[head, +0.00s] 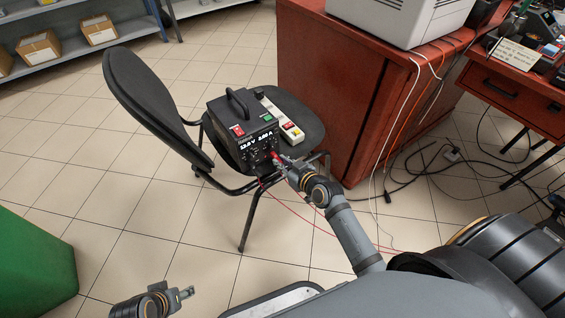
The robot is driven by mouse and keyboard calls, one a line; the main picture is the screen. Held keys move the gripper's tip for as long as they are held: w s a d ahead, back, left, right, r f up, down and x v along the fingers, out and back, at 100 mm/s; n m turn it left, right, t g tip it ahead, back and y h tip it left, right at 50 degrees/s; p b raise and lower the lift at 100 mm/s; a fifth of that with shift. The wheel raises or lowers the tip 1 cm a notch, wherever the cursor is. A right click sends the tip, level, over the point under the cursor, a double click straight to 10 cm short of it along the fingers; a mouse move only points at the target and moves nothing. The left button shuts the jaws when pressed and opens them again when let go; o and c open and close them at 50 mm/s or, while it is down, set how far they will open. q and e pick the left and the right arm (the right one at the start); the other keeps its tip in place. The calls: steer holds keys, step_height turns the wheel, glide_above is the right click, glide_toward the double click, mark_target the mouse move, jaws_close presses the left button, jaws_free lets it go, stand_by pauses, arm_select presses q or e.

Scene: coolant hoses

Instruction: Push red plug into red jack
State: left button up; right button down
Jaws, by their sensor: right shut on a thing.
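A black power supply (243,128) with a top handle and a lit display reading about 12.0 V and 2.00 A sits on a black chair. My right gripper (280,161) is at the lower right of its front panel, shut on the red plug (275,154). The plug is close against the panel. I cannot tell whether its tip is in the red jack, which is hidden or too small to make out. A thin red lead (300,214) hangs below the gripper. My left gripper (184,293) is low at the left, away from the supply; its jaws are too small to judge.
The chair seat (309,126) also bears a white power strip (279,117). The chair back (155,105) stands left of the supply. A red cabinet (320,75) is behind it. Loose cables (420,175) lie on the floor at right. A green bin (35,262) stands at lower left.

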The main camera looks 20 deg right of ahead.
steer(key=shift+w, duration=0.1)
stand_by(0.3)
steer(key=c, duration=1.3)
jaws_free()
steer(key=shift+o, duration=0.2)
steer(key=o, duration=0.3)
steer(key=shift+o, duration=0.2)
steer(key=f+p+v, duration=0.1)
steer(key=p+v, duration=0.2)
steer(key=v, duration=0.5)
steer(key=shift+s, duration=0.6)
